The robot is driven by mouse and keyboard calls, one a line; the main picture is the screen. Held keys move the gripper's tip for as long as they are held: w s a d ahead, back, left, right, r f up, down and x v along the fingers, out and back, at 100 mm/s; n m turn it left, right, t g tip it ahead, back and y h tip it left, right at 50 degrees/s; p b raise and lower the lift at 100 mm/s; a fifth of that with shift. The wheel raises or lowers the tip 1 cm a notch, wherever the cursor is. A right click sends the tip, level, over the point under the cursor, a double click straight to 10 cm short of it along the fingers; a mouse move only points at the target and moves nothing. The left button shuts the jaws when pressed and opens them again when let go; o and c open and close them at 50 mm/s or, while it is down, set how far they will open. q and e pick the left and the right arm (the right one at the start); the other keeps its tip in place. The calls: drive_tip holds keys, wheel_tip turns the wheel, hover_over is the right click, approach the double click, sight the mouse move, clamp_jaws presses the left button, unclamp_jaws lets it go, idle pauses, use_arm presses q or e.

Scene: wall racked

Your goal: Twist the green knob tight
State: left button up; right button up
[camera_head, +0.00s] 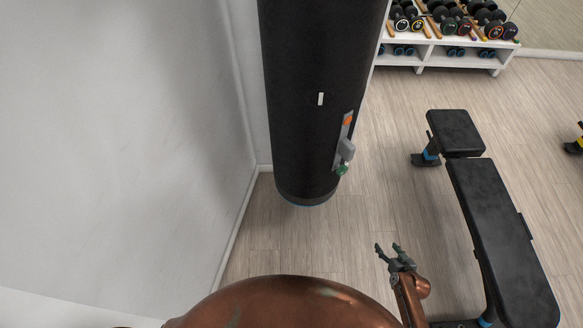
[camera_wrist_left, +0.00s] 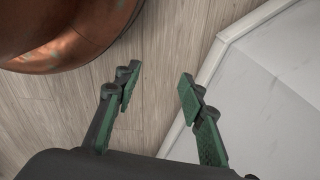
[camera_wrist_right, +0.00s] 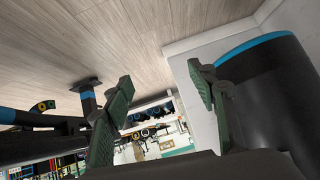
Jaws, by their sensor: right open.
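The green knob (camera_head: 342,169) sits at the lower end of a grey bracket (camera_head: 346,150) with an orange part (camera_head: 348,119) at its top. The bracket is on the right side of a black hanging punching bag (camera_head: 305,60). My right gripper (camera_head: 388,250) is open and empty, below and to the right of the knob, well apart from it. In the right wrist view its fingers (camera_wrist_right: 160,95) are spread, with the bag's blue-edged end (camera_wrist_right: 262,50) at the right; I cannot make out the knob there. My left gripper (camera_wrist_left: 158,92) is open and empty above the floor, outside the head view.
A black weight bench (camera_head: 490,215) stands at the right. A white rack (camera_head: 450,50) with several dumbbells is at the back. A white wall (camera_head: 110,120) fills the left. The wood floor (camera_head: 385,180) between bag and bench is clear.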

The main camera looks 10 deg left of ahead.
drive_tip(key=w+a+r+t+y+b, duration=0.2)
drive_tip(key=w+a+r+b, duration=0.25)
drive_tip(key=w, duration=0.55)
drive_tip(key=n+t+y+b, duration=0.2)
drive_tip(key=n+y+b, duration=0.3)
drive_tip(key=y+b, duration=0.45)
approach(344, 172)
drive_tip(key=w+a+h+b, duration=0.1)
drive_tip(key=w+a+h, duration=0.1)
drive_tip(key=a, duration=0.1)
drive_tip(key=shift+w+a+r, duration=0.2)
drive_tip(key=shift+w+r, duration=0.2)
drive_tip(key=shift+r, duration=0.15)
drive_tip(key=x, duration=0.7)
drive_tip(key=shift+p, duration=0.4)
use_arm(q)
drive_tip(key=shift+w+d+r+g, duration=0.2)
drive_tip(key=shift+w+d+g, duration=0.05)
drive_tip(key=shift+w, duration=0.35)
drive_tip(key=shift+w+d+r+g, duration=0.2)
drive_tip(key=shift+w+d+g, duration=0.05)
drive_tip(key=shift+w, duration=0.35)
use_arm(e)
drive_tip(key=shift+c, duration=0.6)
drive_tip(key=c, duration=1)
drive_tip(key=shift+c, duration=0.2)
